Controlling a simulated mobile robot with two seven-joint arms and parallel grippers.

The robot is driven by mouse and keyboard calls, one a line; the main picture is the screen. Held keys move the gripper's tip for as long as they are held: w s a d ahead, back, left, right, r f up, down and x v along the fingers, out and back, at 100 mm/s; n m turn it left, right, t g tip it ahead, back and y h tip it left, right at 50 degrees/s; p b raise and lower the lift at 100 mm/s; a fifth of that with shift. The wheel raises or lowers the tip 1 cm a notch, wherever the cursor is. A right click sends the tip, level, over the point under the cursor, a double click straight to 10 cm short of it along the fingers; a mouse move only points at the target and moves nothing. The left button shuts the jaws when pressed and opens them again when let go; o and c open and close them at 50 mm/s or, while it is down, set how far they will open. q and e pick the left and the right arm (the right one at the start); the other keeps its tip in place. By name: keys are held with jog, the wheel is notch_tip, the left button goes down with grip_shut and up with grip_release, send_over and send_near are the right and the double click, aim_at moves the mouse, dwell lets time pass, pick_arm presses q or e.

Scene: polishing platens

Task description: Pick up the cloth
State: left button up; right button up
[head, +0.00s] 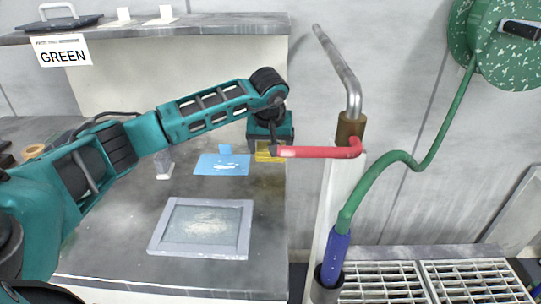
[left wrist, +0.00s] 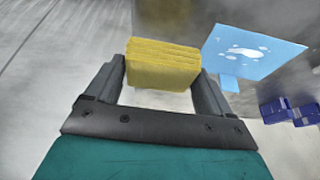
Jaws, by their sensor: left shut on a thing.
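The cloth (left wrist: 162,66) is a yellow folded pad with layered edges. In the left wrist view it sits between the two fingers of my left gripper (left wrist: 165,85), which is shut on it. In the head view a part of the yellow cloth (head: 264,157) shows below my left gripper (head: 268,143), near the right edge of the grey bench. The gripper hides part of it there. I cannot tell whether the cloth touches the bench. My right gripper is in neither view.
A red lever (head: 315,151) on the tap post lies close to the right of my gripper. A blue sheet with white marks (head: 222,168) lies to its left. A grey framed plate (head: 203,228) lies nearer on the bench. A green hose (head: 440,130) hangs at right.

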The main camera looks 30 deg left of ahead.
pick_arm(q)
notch_tip(320, 180, up, 16)
jog(key=p, duration=0.1)
jog(key=shift+f, duration=0.2)
jog(key=shift+r, duration=0.3)
jog(key=shift+c, duration=0.7)
jog(key=o, duration=0.6)
jog(key=shift+f, duration=0.1)
jog(key=c, duration=0.4)
